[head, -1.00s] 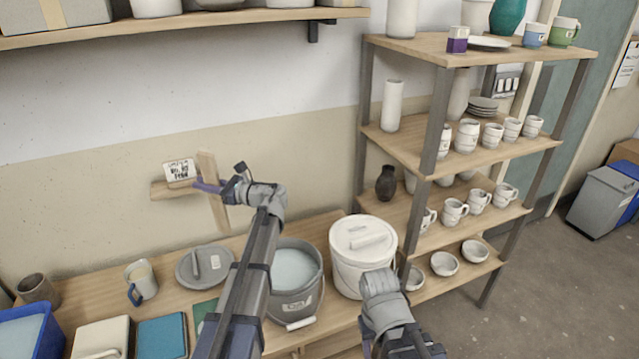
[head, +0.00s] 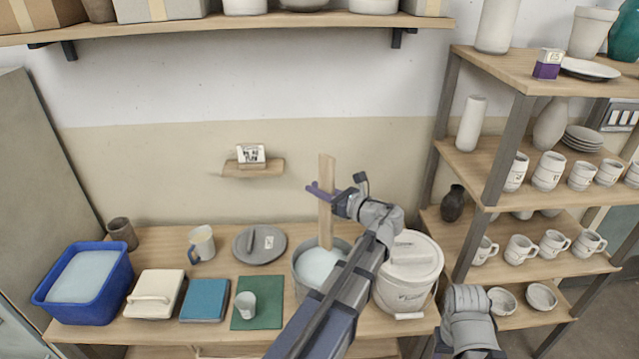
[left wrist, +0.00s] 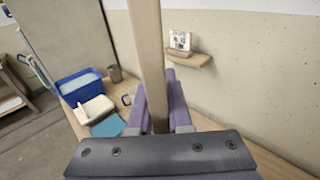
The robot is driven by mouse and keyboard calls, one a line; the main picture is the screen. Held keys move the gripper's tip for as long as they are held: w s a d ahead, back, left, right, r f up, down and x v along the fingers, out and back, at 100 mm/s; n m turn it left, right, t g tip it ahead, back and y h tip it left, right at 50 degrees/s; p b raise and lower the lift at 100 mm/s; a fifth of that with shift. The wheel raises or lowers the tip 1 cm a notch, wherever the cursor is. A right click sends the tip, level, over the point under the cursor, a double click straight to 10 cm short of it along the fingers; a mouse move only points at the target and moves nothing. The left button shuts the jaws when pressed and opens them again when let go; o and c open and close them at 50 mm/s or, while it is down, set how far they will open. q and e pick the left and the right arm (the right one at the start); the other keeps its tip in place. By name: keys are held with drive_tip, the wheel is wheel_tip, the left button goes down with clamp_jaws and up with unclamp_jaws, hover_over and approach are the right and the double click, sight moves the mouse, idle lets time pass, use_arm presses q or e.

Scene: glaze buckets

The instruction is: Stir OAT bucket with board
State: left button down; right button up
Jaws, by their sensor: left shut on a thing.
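My left gripper (head: 330,191) is shut on a light wooden board (head: 326,215) and holds it upright. The board's lower end is at the grey bucket (head: 297,284) with pale liquid; I cannot tell how deep it reaches. My forearm hides the bucket's front and any label now. In the left wrist view the board (left wrist: 150,60) stands between the purple fingers (left wrist: 160,112). Part of my right arm shows at the lower right of the head view, but its fingers do not.
A lidded white bucket (head: 405,290) stands right of the open one. A grey lid (head: 272,240), mug (head: 202,245), small cup (head: 246,304) and blue tub (head: 115,277) are on the left. A shelf rack (head: 480,133) with pottery stands right. A small wall shelf (head: 253,168) is behind.

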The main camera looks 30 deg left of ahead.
wheel_tip(320, 180, down, 19)
drive_tip(key=b, duration=1.9)
drive_tip(key=shift+r, duration=0.15)
